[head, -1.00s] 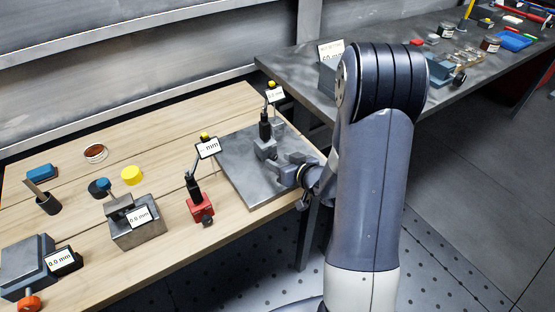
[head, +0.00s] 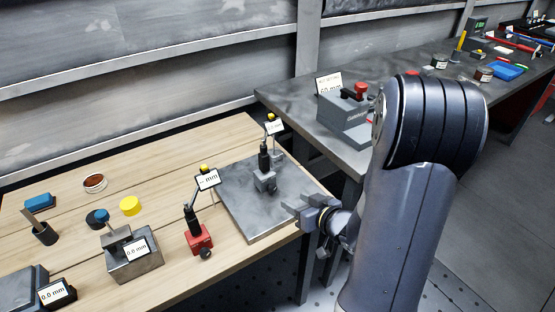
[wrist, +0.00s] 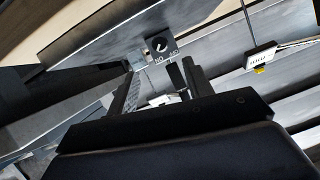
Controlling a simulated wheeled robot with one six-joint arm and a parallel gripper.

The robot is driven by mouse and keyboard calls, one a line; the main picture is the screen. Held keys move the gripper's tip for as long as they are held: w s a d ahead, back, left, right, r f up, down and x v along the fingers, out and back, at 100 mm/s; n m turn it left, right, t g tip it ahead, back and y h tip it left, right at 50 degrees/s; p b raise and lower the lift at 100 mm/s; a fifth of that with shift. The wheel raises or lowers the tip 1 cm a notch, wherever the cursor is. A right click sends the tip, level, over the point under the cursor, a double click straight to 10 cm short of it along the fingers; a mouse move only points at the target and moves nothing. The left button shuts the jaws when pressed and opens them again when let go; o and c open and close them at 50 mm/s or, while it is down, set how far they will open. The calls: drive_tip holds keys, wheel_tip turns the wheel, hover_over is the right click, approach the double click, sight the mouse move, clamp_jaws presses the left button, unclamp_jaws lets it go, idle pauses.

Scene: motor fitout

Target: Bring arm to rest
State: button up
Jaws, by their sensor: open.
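My gripper (head: 298,207) is at the right edge of the grey plate on the wooden bench in the head view, at the end of my large arm, which fills the right side. In the wrist view, its two dark fingers (wrist: 160,88) stand apart with a gap between them, and it holds nothing. A small grey block with a round dark dial (wrist: 160,45) shows beyond the fingers. The gauge stand (head: 265,178) on the plate is left of and behind my gripper, apart from it in the head view.
The grey plate (head: 240,215) lies on the wooden bench (head: 120,205). A red-based gauge stand (head: 199,238) and a metal block with a 0.0 mm display (head: 133,262) stand left. A dark bench (head: 300,100) with a grey device (head: 342,118) lies behind my arm.

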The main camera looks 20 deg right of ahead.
sight(273, 190)
drive_tip(key=x, duration=1.1)
drive_tip(key=shift+s+r, duration=0.1)
drive_tip(key=shift+s, duration=0.1)
drive_tip(key=shift+d, duration=0.1)
